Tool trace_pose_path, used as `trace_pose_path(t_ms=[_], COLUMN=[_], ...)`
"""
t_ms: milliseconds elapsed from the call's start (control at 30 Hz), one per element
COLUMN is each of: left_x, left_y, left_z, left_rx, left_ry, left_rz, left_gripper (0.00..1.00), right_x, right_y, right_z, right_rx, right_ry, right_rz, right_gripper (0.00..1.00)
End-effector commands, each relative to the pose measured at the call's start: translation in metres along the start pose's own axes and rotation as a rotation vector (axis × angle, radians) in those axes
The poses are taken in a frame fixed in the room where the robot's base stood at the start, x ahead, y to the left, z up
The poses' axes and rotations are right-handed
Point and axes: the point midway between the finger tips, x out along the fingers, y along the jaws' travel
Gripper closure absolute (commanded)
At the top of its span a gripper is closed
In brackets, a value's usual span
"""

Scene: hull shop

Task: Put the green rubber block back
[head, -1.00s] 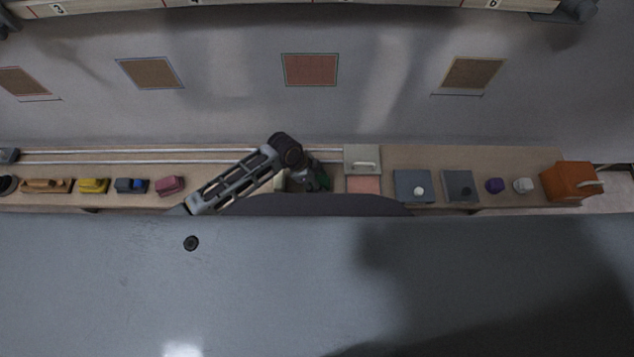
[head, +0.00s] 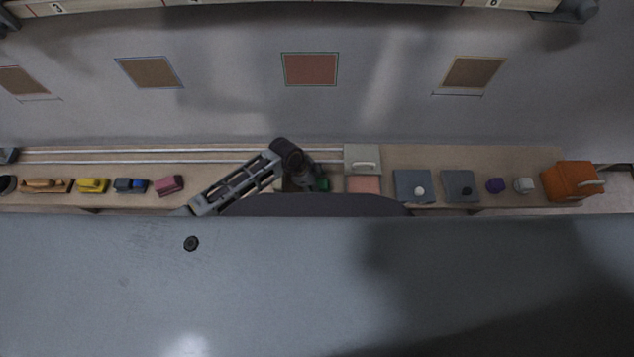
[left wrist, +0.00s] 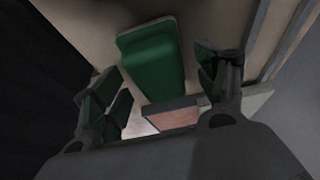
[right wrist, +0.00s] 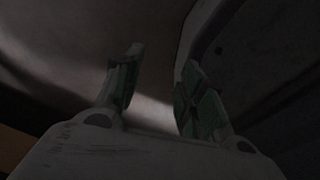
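The green rubber block (left wrist: 152,60) lies on the tan bench surface in the left wrist view, just beyond my left fingertips. A small green patch in the head view (head: 322,185) beside my left gripper (head: 306,184) seems to be this block. My left gripper (left wrist: 165,85) is open, with its green-padded fingers spread to either side of the block's near end and gaps on both sides. My right gripper (right wrist: 158,85) is open with nothing between its fingers. It is not seen in the head view.
Yellow (head: 93,185) and pink (head: 170,185) blocks sit left.

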Motion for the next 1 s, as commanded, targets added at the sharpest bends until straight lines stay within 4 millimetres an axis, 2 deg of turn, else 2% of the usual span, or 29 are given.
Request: trace_pose_path(t_ms=[467,667,1000], left_x=[-0.009,-0.027,-0.07], left_y=[0.0,0.0,-0.001], left_z=[-0.001,-0.001,-0.001], left_rx=[0.0,0.001,0.001], left_ry=[0.0,0.0,-0.001], left_rz=[-0.001,-0.001,-0.002], left_gripper=[0.27,0.27,0.27], right_x=[-0.002,-0.004,-0.008], right_y=[-0.001,-0.002,-0.012], right_z=[0.005,0.005,0.0], right_rx=[0.0,0.0,0.004], right_ry=[-0.006,-0.006,-0.002], right_rz=[-0.001,-0.002,-0.013], right_gripper=[0.6,0.6,0.6])
